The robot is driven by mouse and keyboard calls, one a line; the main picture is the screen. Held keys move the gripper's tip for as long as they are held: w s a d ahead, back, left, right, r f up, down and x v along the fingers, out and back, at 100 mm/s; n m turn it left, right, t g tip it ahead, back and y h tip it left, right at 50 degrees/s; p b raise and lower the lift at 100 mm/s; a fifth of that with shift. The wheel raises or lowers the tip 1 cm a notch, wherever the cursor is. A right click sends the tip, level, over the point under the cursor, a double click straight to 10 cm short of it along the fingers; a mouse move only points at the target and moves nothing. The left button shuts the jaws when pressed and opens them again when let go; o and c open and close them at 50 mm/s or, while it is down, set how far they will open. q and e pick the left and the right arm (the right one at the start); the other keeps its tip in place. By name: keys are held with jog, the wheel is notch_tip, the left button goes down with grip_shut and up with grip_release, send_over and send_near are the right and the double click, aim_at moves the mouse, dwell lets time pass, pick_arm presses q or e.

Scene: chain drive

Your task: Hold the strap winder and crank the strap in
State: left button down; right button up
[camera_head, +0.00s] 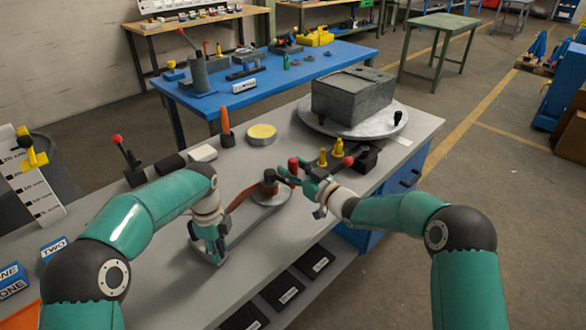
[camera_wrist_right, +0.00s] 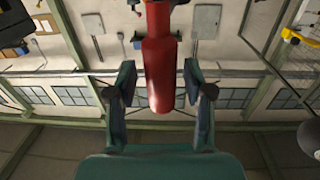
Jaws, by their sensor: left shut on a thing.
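The strap winder lies on the grey bench, with a round grey base and a dark hub (camera_head: 270,188) at its far end. A brown strap (camera_head: 241,196) runs from the hub toward my left gripper. My left gripper (camera_head: 213,252) points down and is shut on the near end of the winder's long grey frame; its fingertips are partly hidden. The red crank handle (camera_head: 293,166) stands up by the hub. My right gripper (camera_head: 296,181) is beside it. In the right wrist view, the red handle (camera_wrist_right: 160,75) is between the open fingers (camera_wrist_right: 161,105), with gaps on both sides.
Behind are a grey box (camera_head: 350,95) on a round plate (camera_head: 369,125), a yellow-topped tin (camera_head: 262,134) and an orange-handled tool (camera_head: 225,122). Two yellow pieces (camera_head: 337,148) and a red-knobbed lever (camera_head: 347,161) stand close to my right gripper. Dark trays (camera_head: 282,290) lie below the front edge.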

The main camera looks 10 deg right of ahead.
grip_shut()
jog(key=shift+s+a+r+m+t+h, duration=0.2)
jog(key=shift+a+m+t+h, duration=0.1)
jog(key=shift+t+h, duration=0.2)
jog(key=s+a+m+t+h, duration=0.1)
jog(key=a+m+t+h, duration=0.1)
jog(key=a+m+h, duration=0.3)
jog(key=a+h, duration=0.3)
jog(key=shift+s+f+m, duration=0.15)
jog(key=shift+s+m, duration=0.15)
dwell(0.5)
jog(key=shift+f, duration=0.1)
dwell(1.0)
